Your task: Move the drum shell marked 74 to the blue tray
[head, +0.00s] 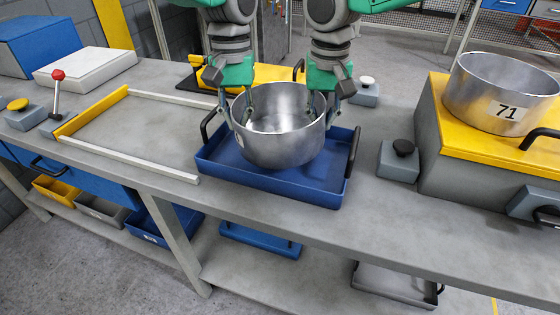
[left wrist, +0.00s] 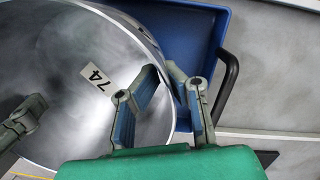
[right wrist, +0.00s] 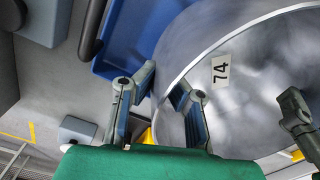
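The drum shell marked 74 (head: 283,143) is a round silver metal pot, upright within the blue tray (head: 335,187). Its label 74 (left wrist: 97,76) shows on the inner wall in the left wrist view, and another label 74 (right wrist: 221,69) in the right wrist view. My left gripper (head: 236,119) is at the shell's left rim, one finger inside and one outside. My right gripper (head: 321,112) straddles the right rim in the same way. Both pairs of fingers look spread, with gaps beside the wall. The shell's contact with the tray floor is hidden.
A shell marked 71 (head: 503,95) stands on a yellow-topped grey block (head: 450,140) at right. A black-knobbed box (head: 399,160) sits beside the tray. A yellow-and-white frame (head: 140,135) lies left of it on the grey bench. A yellow tray (head: 268,75) is behind.

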